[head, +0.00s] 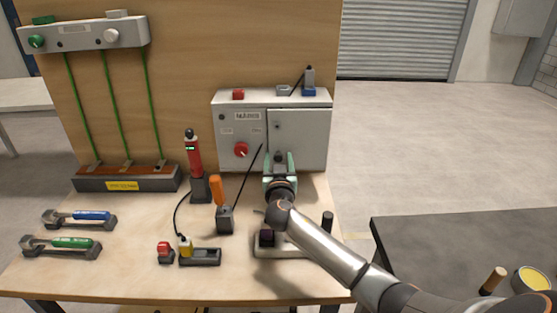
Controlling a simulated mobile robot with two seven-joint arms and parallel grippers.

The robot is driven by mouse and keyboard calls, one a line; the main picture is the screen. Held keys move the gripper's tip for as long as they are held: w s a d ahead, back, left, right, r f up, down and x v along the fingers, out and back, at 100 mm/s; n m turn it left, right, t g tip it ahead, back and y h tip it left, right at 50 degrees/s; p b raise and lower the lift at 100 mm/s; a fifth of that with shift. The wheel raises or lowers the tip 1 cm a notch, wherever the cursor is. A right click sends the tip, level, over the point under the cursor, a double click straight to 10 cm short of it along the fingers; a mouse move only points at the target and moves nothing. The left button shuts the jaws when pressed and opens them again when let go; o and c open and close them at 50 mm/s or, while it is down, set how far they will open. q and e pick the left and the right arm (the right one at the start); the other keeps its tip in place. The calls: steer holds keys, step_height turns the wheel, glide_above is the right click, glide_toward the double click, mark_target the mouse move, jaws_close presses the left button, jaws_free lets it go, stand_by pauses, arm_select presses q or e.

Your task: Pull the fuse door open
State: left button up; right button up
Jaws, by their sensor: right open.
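The fuse door (300,135) is the pale grey panel on the right half of the grey control box (221,155). It looks closed, flush with the box front. My right gripper (279,160) is open in front of the door's lower left part, its fingers pointing at the box. A small dark thing, perhaps the door's handle, shows between the fingertips. I cannot tell whether the fingers touch it. The gripper hides the door's lower left corner. My left gripper is not in view.
A red rotary switch (241,150) sits on the box left of the door. A red tester (194,155), an orange-handled tool (216,190) and a black-knobbed base (327,222) stand on the wooden table (130,278). My right forearm crosses the table's right front.

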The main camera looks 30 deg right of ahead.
steer(key=shift+c, duration=0.3)
jaws_close()
stand_by(1.0)
